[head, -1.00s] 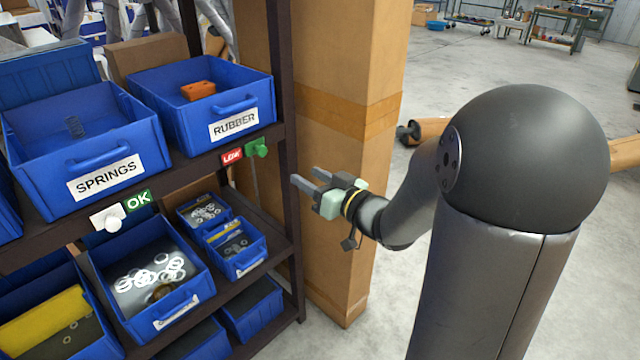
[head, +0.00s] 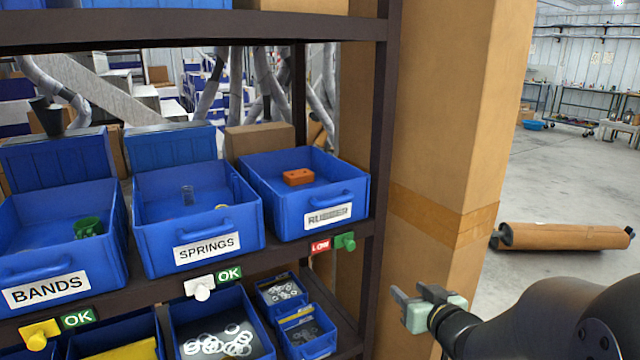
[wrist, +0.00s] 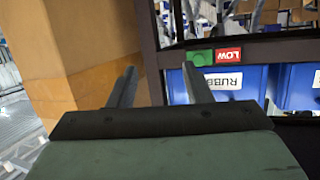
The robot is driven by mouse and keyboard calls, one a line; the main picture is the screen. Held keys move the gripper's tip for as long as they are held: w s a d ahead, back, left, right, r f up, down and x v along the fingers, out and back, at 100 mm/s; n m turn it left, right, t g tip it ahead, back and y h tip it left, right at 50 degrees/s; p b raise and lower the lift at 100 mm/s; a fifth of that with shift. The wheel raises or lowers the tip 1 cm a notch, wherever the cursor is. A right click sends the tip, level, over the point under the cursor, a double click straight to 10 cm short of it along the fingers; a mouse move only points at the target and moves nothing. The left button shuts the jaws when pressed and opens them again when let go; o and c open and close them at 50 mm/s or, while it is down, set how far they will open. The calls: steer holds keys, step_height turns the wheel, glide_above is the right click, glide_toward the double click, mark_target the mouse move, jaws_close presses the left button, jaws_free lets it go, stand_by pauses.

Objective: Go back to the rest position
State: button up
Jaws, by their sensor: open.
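My gripper (head: 402,297) is at the lower right of the head view, in front of the cardboard-coloured pillar and to the right of the shelf. Its two grey fingers are apart with nothing between them. In the wrist view the spread fingers (wrist: 160,88) point toward the gap between the pillar and the shelf post. My dark arm reaches in from the lower right corner.
Blue bins labelled BANDS (head: 70,268), SPRINGS (head: 160,240) and RUBBER (head: 290,225) stand on the dark shelf (head: 280,258). A red LOW tag (head: 321,246) with a green knob (head: 345,241) is below RUBBER. The tall pillar (head: 430,130) stands close behind my gripper. Open floor (head: 560,175) lies right.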

steer(key=s+a+g+h+p, duration=0.1)
steer(key=s+a+g+p, duration=0.1)
steer(key=s+g, duration=0.5)
steer(key=s+a+f+m+g+h+p, duration=0.1)
steer(key=s+a+g, duration=0.4)
steer(key=s, duration=1.3)
steer(key=shift+f+g+h+p, duration=0.2)
steer(key=shift+g+h+p, duration=0.2)
steer(key=shift+g+p, duration=0.55)
stand_by(3.5)
